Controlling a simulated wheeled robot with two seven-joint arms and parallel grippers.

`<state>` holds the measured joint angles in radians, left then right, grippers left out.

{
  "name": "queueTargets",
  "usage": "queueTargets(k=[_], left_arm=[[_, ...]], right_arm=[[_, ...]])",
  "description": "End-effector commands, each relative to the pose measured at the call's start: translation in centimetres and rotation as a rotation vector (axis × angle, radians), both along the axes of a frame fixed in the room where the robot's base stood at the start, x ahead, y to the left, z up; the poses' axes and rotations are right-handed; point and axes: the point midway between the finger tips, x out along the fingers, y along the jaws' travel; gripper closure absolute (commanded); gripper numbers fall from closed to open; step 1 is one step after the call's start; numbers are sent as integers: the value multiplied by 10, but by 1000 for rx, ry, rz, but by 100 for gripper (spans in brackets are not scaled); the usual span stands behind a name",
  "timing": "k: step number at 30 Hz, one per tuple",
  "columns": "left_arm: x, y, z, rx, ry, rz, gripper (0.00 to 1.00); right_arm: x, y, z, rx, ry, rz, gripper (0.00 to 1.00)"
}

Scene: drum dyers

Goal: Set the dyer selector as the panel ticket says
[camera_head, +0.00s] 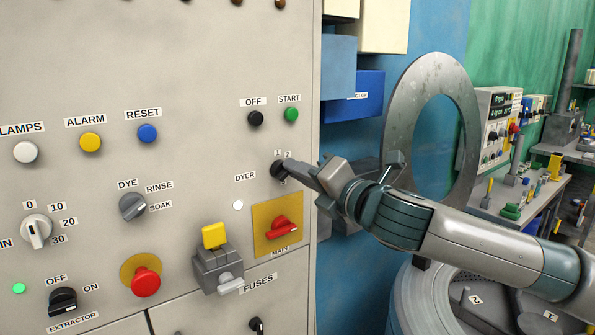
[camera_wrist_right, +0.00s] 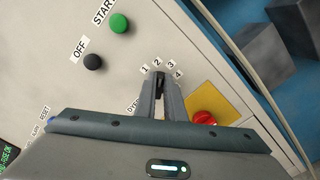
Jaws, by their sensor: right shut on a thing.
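The dyer selector (camera_head: 277,169) is a small black knob on the grey panel (camera_head: 200,60), above the MAIN switch and right of the DYER label. My right gripper (camera_head: 296,170) reaches it from the right and is shut on it. In the right wrist view the fingers (camera_wrist_right: 160,92) close around the selector (camera_wrist_right: 160,77), with the numbers 1 to 4 fanned around it. The fingers hide most of the knob, and I cannot tell which number it points to. I cannot make out a ticket on the panel. My left gripper is not in view.
The red MAIN switch (camera_head: 282,228) on a yellow plate sits just below. The black OFF button (camera_head: 255,118) and green START button (camera_head: 291,114) are above. A yellow-topped fuse box (camera_head: 216,262) juts out lower left. A large metal ring (camera_head: 399,112) stands behind my right arm.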

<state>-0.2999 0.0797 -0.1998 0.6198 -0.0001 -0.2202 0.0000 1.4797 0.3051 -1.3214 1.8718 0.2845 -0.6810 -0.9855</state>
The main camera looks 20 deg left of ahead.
Motion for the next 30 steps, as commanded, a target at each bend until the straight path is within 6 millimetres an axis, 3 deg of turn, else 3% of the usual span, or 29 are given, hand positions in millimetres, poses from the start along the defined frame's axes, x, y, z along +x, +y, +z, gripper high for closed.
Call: queueTargets(k=[30], left_arm=[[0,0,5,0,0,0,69]], right_arm=[[2,-1,-14,580,745,-1,100]])
